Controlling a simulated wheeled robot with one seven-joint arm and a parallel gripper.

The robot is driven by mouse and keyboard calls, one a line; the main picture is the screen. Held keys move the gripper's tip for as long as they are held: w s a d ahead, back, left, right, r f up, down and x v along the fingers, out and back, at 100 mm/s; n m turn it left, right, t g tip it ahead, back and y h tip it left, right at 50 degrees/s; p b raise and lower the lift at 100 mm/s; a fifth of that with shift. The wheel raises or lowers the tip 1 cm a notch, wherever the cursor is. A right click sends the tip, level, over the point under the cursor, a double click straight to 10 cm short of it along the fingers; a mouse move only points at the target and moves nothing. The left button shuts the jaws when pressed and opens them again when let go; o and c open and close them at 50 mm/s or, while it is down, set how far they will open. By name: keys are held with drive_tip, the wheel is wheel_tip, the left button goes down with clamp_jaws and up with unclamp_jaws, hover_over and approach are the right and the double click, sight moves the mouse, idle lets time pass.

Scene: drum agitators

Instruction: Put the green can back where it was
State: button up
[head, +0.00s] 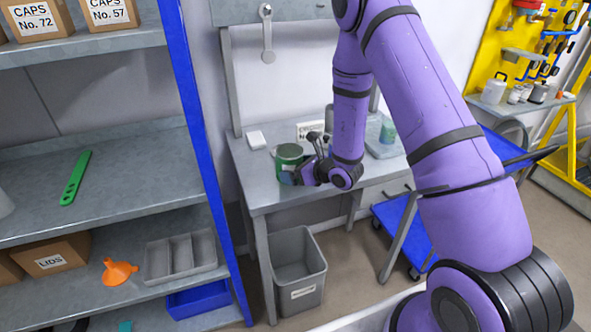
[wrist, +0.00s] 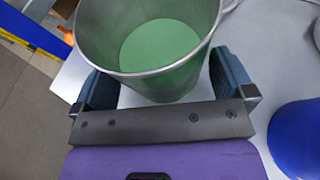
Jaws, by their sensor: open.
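The green can (head: 289,155) stands upright on the left part of the grey workbench (head: 262,190) in the head view. In the wrist view the can (wrist: 160,88) is open at the top, with a metal rim and a green inside. My gripper (head: 293,177) is low at the near side of the can. Its two dark fingers (wrist: 165,85) are apart, one on each side of the can. I cannot tell whether either finger touches it. The can's underside is hidden.
A blue round object (wrist: 298,138) lies close on the right in the wrist view. A second greenish container (head: 388,132) stands further right on the bench. A grey bin (head: 299,270) is on the floor before it. The shelf's blue post (head: 207,130) rises at left.

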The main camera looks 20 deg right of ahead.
drive_tip(key=v, duration=1.1)
drive_tip(key=s+a+r+n+g+y, duration=0.35)
drive_tip(key=s+a+r+n, duration=0.2)
drive_tip(key=r+n, duration=0.35)
drive_tip(key=s+a+r+n+g+y, duration=0.2)
drive_tip(key=s+a+r+n+g, duration=0.4)
drive_tip(key=r, duration=0.6)
drive_tip(key=s+d+r+n+t+h, duration=0.1)
drive_tip(key=s+d+r+n+h, duration=0.4)
drive_tip(key=s+r+n+h, duration=0.1)
drive_tip(key=s+d+r+n+t+h, duration=0.2)
drive_tip(key=s+d+r+n+h, duration=0.3)
drive_tip(key=s+n, duration=0.3)
drive_tip(key=shift+s+d+r+n+h, duration=0.35)
drive_tip(key=shift+s+r+h, duration=0.15)
drive_tip(key=shift+s+h, duration=0.4)
